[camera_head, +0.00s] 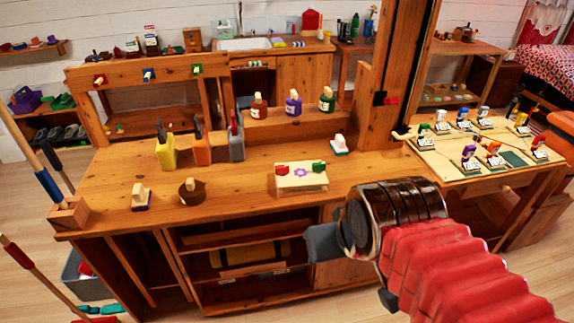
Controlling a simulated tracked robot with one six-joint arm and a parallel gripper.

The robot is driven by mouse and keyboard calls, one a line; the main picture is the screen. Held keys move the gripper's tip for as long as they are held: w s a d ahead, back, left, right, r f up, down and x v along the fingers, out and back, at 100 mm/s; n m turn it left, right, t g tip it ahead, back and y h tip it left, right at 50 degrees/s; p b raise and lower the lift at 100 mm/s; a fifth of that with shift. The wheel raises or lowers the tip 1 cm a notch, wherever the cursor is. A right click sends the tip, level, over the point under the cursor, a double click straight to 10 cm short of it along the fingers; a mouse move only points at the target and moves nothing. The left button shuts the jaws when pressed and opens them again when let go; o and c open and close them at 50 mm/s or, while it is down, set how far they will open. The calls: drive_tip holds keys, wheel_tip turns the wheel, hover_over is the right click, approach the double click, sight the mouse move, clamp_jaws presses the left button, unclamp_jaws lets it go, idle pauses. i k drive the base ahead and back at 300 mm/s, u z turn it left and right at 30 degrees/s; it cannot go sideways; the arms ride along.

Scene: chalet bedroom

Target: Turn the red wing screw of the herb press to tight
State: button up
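A small pale wooden press (301,184) with a purple flower mark stands on the workbench, right of its middle. It looks like the herb press. A red wing screw (281,169) sits on its left end and a green one (319,166) on its right end. How tight the red screw is cannot be told at this size. My gripper (322,243) is a grey shape at the end of my red-sleeved arm, in front of the bench's front edge. In the picture it is below and slightly right of the press, apart from it. Its fingers are not clearly visible.
The workbench (240,185) carries a dark round block (192,191), a purple-based stamp (140,197), a white-handled block (339,144) and yellow, orange and grey holders (166,152). A wooden post (380,110) rises behind right. A table (490,160) with several small figures stands at right.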

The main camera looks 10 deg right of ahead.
sight(281, 170)
drive_tip(key=i, duration=1)
